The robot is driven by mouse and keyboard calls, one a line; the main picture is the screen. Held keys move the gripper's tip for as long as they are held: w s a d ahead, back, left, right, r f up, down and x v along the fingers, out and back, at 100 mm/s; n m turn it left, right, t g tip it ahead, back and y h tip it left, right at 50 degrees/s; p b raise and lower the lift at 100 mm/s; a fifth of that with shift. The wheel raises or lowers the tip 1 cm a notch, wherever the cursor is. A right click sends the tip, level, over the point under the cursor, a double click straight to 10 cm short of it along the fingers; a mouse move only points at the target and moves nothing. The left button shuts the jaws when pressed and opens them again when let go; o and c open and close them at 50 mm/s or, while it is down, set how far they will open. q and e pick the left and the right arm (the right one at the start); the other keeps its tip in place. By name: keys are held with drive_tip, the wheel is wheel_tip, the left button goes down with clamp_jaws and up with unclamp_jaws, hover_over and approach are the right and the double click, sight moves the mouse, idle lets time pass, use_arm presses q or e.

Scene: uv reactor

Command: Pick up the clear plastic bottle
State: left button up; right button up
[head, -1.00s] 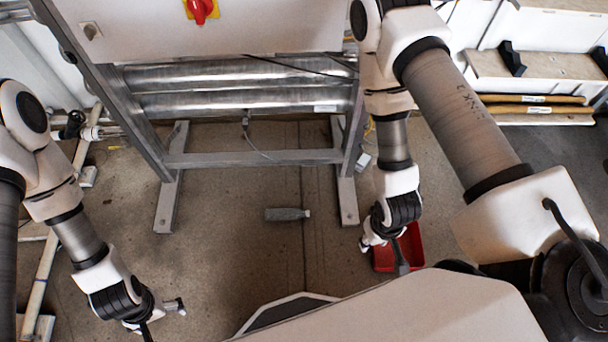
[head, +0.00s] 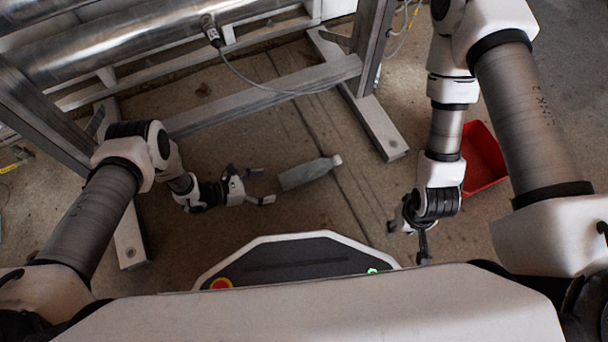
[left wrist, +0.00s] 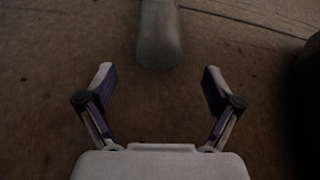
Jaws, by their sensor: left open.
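The clear plastic bottle (head: 307,174) lies on its side on the floor. It looks greyish, with its neck toward the right. My left gripper (head: 264,186) is open just left of the bottle's base, with its fingers pointing at it and nothing between them. In the left wrist view the bottle (left wrist: 159,36) lies ahead, centred beyond the open fingers of my left gripper (left wrist: 160,88); its far end is out of that picture. My right gripper (head: 408,242) hangs to the right of the bottle, apart from it; its jaws are too unclear to judge.
A metal frame (head: 270,93) with shiny tubes stands behind the bottle, one foot (head: 372,120) on the floor to the right. A cable (head: 262,85) hangs from a tube. A red bin (head: 484,160) sits at the right. The floor around the bottle is clear.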

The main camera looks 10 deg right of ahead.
sight(284, 181)
use_arm(q)
drive_tip(key=b+x, duration=0.4)
drive_tip(key=x, duration=0.2)
drive_tip(key=shift+w+d+f, duration=0.1)
drive_tip(key=shift+w+f, duration=0.05)
drive_tip(key=shift+f, duration=0.1)
drive_tip(key=shift+d+r, duration=0.1)
drive_tip(key=shift+d, duration=0.1)
drive_tip(key=shift+r, duration=0.1)
drive_tip(key=shift+c, duration=0.6)
drive_tip(key=c, duration=0.9)
